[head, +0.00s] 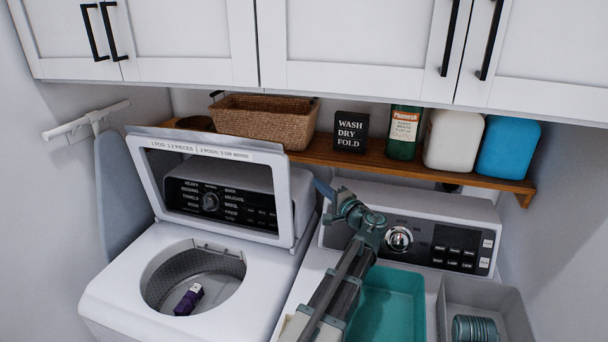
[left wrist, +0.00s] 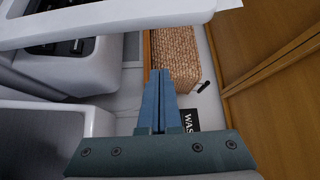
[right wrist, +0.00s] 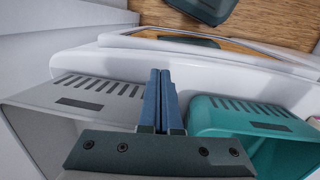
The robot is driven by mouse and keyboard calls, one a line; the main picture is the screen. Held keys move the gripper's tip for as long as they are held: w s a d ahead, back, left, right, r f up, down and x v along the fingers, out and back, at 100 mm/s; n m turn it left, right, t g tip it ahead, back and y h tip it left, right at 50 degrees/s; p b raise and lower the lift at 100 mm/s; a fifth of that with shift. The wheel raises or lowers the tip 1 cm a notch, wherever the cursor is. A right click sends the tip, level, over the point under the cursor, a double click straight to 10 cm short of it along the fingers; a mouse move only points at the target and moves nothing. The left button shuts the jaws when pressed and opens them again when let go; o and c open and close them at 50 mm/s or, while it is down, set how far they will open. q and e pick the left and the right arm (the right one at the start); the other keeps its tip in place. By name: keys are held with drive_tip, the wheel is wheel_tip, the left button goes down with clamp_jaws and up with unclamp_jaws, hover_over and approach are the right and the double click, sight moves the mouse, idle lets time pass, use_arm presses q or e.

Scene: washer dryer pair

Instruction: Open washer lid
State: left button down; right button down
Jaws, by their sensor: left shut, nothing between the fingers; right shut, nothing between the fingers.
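The white washer (head: 120,290) stands at the left in the head view. Its lid (head: 282,215), a white frame with a clear window, is raised and leans back against the console. The drum opening is uncovered, and a small purple item (head: 188,299) lies inside. My left gripper (head: 322,188) is shut and empty, just right of the lid's right edge and apart from it in the picture. In the left wrist view its closed fingers (left wrist: 160,75) point toward the shelf, with the lid edge (left wrist: 110,22) at upper left. My right gripper (right wrist: 160,75) is shut and empty above the bins.
The dryer (head: 455,205) stands right of the washer, with a teal bin (head: 390,300) and a grey bin (head: 490,290) in front of its console. A wooden shelf (head: 340,158) above holds a wicker basket (head: 265,120), a sign (head: 350,132) and bottles. White cabinets (head: 350,45) hang overhead.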

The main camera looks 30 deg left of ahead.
use_arm(q)
drive_tip(key=a, duration=0.8)
drive_tip(key=shift+s, duration=0.25)
use_arm(e)
drive_tip(key=shift+s+r, duration=0.1)
drive_tip(key=shift+r, duration=0.05)
use_arm(q)
drive_tip(key=shift+r, duration=0.15)
